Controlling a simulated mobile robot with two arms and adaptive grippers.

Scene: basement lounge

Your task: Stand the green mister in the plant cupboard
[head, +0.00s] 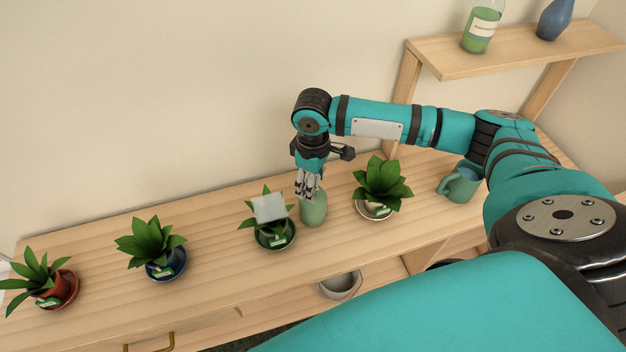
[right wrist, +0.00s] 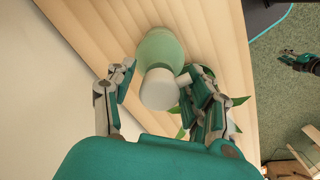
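The green mister (head: 314,212) stands upright on the wooden top (head: 215,235), between two potted plants. In the right wrist view the mister (right wrist: 160,52) shows its pale round top (right wrist: 159,90) between my fingers. My right gripper (head: 308,190) points down over the mister's upper part. In the right wrist view its fingers (right wrist: 158,82) are spread on both sides, with a gap at the left; contact at the right is unclear. My left gripper (right wrist: 298,62) seems to show small over the carpet at the right edge; its fingers are unclear. I cannot identify the plant cupboard for sure.
Plants stand close on both sides: one with a pale square panel (head: 270,208), one in a white saucer (head: 374,210). Below the top, an open space holds a grey bowl (head: 341,284). A shelf (head: 500,52) holds a bottle (head: 481,30).

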